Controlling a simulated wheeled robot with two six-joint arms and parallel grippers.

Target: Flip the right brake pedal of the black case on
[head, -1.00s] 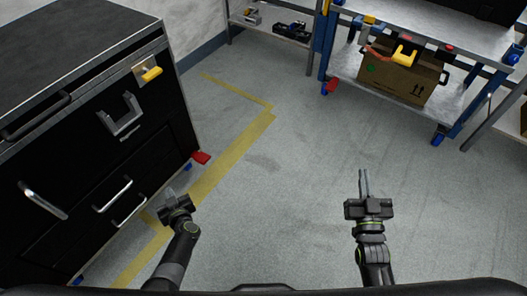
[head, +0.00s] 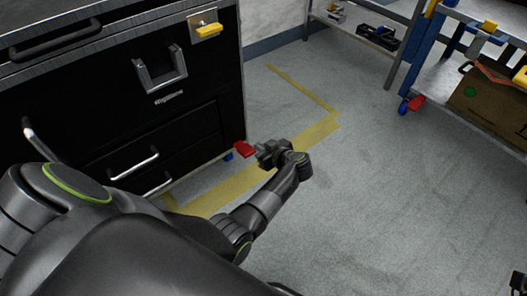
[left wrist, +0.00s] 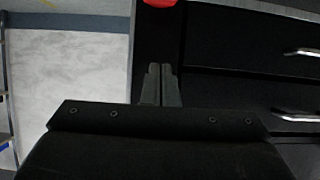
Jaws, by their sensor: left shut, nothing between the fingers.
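The black case (head: 195,100) is a black cabinet with drawers at the left of the head view. Its red brake pedal (head: 244,149) sticks out low at the right corner, beside a blue caster (head: 228,156). The pedal also shows in the left wrist view (left wrist: 160,2), cut off by the top edge. My left gripper (head: 262,152) is close to the pedal on its right side; I cannot tell whether they touch. Its fingers (left wrist: 160,84) are together with nothing between them. A small part of my right gripper (head: 517,284) shows at the bottom right corner.
A blue-framed cart (head: 420,50) with a cardboard box (head: 490,105) and its own red pedal stands at upper right. A low shelf (head: 375,38) stands at the back. Yellow tape (head: 235,183) marks the floor. The middle floor is clear.

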